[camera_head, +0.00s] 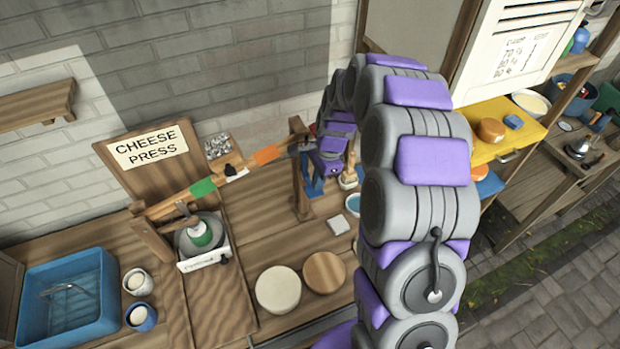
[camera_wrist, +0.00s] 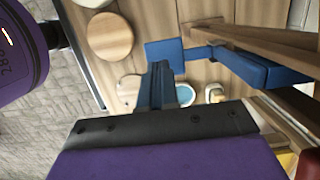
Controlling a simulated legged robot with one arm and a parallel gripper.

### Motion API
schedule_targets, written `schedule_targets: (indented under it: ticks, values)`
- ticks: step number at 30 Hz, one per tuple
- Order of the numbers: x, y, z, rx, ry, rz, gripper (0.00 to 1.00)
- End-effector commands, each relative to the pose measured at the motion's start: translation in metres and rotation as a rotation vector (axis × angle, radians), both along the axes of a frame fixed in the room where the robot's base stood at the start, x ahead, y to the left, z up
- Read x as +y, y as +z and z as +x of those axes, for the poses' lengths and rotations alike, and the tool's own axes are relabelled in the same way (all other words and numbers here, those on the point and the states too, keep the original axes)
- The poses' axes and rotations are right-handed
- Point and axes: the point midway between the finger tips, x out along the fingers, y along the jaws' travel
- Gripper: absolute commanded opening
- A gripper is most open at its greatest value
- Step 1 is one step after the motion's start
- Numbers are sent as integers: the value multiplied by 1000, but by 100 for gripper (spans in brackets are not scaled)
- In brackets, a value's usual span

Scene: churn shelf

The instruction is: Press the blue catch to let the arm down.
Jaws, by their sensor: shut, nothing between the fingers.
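The press arm (camera_head: 264,155), a wooden beam with green, white and orange bands, slopes up to the right to a wooden post in the head view. The blue catch is at this post; its flat blue pad (camera_wrist: 164,52) and a longer blue block (camera_wrist: 243,66) show in the wrist view, joined by a thin blue bar. My gripper (camera_wrist: 160,70) is shut and empty, its dark blue fingers pointing towards the pad. The fingertips overlap the pad's lower edge in the picture; I cannot tell if they touch. In the head view my own arm partly hides the area right of the post.
The cheese press sign (camera_head: 150,148) stands behind the press. Two round discs (camera_head: 278,290) (camera_head: 324,272) lie on the counter in front. A blue basin (camera_head: 70,300) and two cups are at left. A yellow tray (camera_head: 505,120) is at right.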

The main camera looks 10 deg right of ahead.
Motion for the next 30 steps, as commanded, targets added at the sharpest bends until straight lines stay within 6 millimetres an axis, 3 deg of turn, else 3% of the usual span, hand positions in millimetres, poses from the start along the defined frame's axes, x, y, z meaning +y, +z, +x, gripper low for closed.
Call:
schedule_targets:
  ticks: [30]
  values:
    - [0,-37,1,5,0,0,0]
